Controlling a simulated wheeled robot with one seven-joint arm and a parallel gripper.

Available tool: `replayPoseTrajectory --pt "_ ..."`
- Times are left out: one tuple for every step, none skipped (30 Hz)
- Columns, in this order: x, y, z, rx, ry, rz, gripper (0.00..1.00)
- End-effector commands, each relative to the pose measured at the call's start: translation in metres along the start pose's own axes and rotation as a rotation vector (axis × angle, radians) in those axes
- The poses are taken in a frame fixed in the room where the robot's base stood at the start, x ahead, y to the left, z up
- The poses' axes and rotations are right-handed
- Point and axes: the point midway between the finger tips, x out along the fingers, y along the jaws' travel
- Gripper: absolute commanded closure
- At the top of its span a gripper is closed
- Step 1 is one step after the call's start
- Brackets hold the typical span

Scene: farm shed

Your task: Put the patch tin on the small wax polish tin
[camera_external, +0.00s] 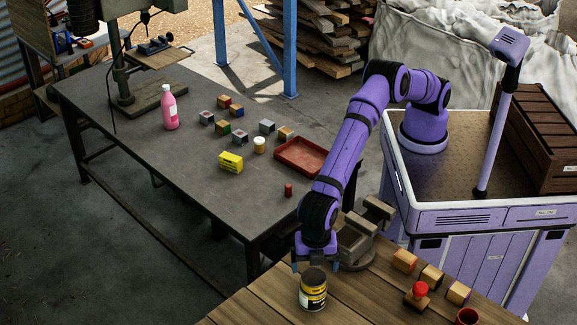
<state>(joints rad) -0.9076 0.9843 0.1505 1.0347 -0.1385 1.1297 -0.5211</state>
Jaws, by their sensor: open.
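A round tin (313,297) with a dark top and a yellow, black and pale side stands upright on the wooden bench, near the front edge of the picture. I cannot tell whether it is one tin or a tin stacked on another, nor which named tin it is. My gripper (317,266) points down just behind and above this tin. Its jaws are open, with a finger to each side, and the tin hides part of the space between them. No separate second tin is clearly recognisable.
A vise (357,238) stands close to the right of my gripper. Wooden blocks (405,261), a red-topped item (419,291) and a red cup (467,317) lie further right. The grey table (150,150) holds a red tray (290,146), several blocks and a pink bottle (169,108).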

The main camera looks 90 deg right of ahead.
Motion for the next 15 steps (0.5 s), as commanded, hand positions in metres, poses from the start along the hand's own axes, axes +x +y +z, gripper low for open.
replayPoseTrajectory --pt "-0.011 0.0 0.0 0.0 0.001 0.001 0.08" --pt "-0.017 0.0 0.0 0.0 0.001 0.001 0.08" --pt "-0.025 0.0 0.0 0.0 0.001 0.001 0.08" --pt "-0.03 0.0 0.0 0.0 0.001 0.001 0.08" --pt "-0.035 0.0 0.0 0.0 0.001 0.001 0.08" --pt "-0.041 0.0 0.0 0.0 0.001 0.001 0.08" --pt "-0.045 0.0 0.0 0.0 0.0 0.001 0.08" --pt "-0.048 0.0 0.0 0.0 -0.001 0.0 0.08" --pt "-0.052 0.0 0.0 0.0 -0.001 0.0 0.08" --pt "-0.055 0.0 0.0 0.0 -0.001 0.0 0.08" --pt "-0.057 0.0 0.0 0.0 -0.001 0.0 0.08" --pt "-0.059 0.0 0.0 0.0 -0.001 0.0 0.08" --pt "-0.061 0.0 0.0 0.0 -0.001 0.0 0.08" --pt "-0.062 0.0 0.0 0.0 -0.001 0.0 0.08" --pt "-0.063 0.0 0.0 0.0 -0.002 0.0 0.08"
